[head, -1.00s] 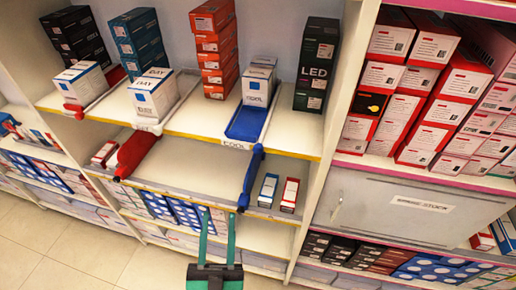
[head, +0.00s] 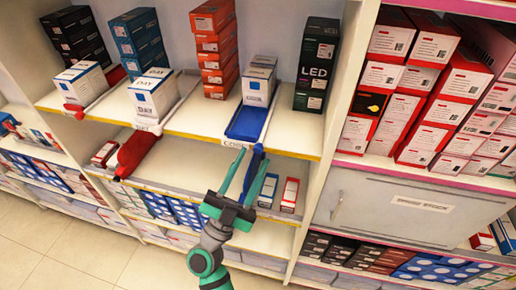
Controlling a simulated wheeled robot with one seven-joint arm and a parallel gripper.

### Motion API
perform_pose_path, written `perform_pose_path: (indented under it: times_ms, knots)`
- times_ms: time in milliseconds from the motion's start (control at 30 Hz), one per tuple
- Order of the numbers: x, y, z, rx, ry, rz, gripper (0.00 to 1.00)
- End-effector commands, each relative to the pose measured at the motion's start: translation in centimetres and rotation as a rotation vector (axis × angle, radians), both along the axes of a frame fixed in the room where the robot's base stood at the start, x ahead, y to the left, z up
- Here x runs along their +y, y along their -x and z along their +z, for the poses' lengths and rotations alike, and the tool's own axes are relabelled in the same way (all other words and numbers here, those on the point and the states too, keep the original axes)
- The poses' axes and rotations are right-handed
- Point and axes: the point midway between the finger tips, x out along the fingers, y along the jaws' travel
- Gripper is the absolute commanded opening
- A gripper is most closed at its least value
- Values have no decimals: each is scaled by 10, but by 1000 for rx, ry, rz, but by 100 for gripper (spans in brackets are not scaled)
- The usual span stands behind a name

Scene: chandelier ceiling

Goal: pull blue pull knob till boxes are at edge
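The blue pull knob (head: 253,169) hangs down from the front of a blue tray (head: 246,122) on the upper shelf, under a tag reading "COOL". White boxes (head: 258,82) stand at the back of this tray, away from the shelf's front edge (head: 283,152). My gripper (head: 253,156) is open, its two green fingers pointing up toward the shelf. In the picture one finger lies on each side of the knob. I cannot tell whether they touch it or are only in front of it. The lower part of the knob is partly hidden by my gripper.
A dark LED box stack (head: 316,64) stands right of the blue tray. Small blue and red boxes (head: 290,194) stand on the lower shelf, close right of my gripper.

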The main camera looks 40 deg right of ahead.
Motion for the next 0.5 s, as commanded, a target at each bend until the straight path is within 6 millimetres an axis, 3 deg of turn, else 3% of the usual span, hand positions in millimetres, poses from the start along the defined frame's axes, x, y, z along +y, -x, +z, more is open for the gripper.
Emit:
perform_pose_path:
  times_ms: [233,500]
  knots:
    - [-25,-5,22,-2,1,-1,38]
    - [-32,-7,28,0,0,1,38]
